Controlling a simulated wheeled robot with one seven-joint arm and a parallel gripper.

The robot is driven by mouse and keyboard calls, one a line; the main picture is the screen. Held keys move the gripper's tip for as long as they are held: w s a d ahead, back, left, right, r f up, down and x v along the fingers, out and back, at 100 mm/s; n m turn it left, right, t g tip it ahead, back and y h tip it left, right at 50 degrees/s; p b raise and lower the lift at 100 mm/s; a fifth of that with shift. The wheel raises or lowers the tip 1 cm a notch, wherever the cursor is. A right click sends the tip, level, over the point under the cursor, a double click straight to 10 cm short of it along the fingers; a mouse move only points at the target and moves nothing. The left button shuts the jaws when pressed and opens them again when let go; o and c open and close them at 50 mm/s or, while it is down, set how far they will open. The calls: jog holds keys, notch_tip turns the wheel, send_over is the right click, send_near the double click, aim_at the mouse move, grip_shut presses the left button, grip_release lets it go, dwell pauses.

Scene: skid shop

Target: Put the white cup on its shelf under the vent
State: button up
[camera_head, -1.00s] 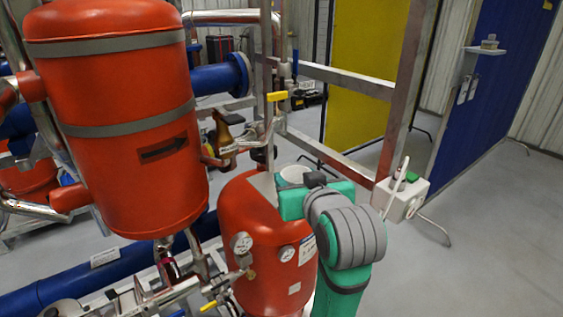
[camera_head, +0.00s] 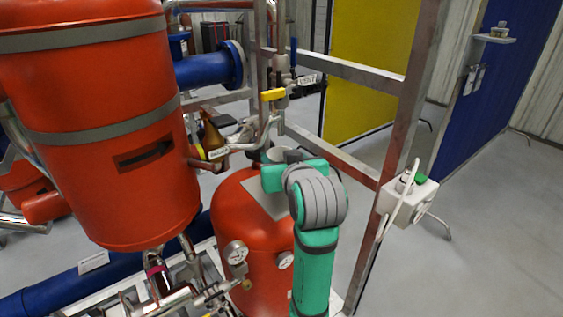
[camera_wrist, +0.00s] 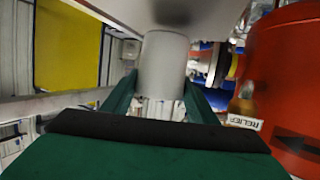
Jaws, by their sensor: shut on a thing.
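My gripper (camera_head: 283,170) is above the upright red tank, its fingers largely hidden by my wrist in the head view. The white cup (camera_wrist: 164,60) is between its fingers in the wrist view, and part of its rim (camera_head: 274,154) shows behind my gripper in the head view. A grey plate (camera_head: 264,200) lies on top of the tank, below and in front of my gripper. A grey surface (camera_wrist: 225,15) is close to the cup's end in the wrist view; I cannot tell if they touch. A VENT tag (camera_head: 308,80) hangs on the pipework behind.
A large red vessel (camera_head: 100,150) stands at left. A yellow-handled valve (camera_head: 273,94) and a brass fitting (camera_head: 212,135) with a tag are close behind my gripper. A metal frame post (camera_head: 403,125) carries a white box (camera_head: 408,200) at right. Open floor lies farther right.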

jog(key=shift+w+f, duration=0.15)
jog(key=shift+f, duration=0.6)
jog(key=shift+a, duration=0.1)
jog(key=shift+s+f, duration=0.15)
jog(key=shift+s, duration=0.05)
jog(key=o, duration=1)
jog(key=shift+o, duration=0.2)
jog(key=shift+w, duration=0.1)
jog(key=shift+r, duration=0.2)
jog(key=v, duration=1.2)
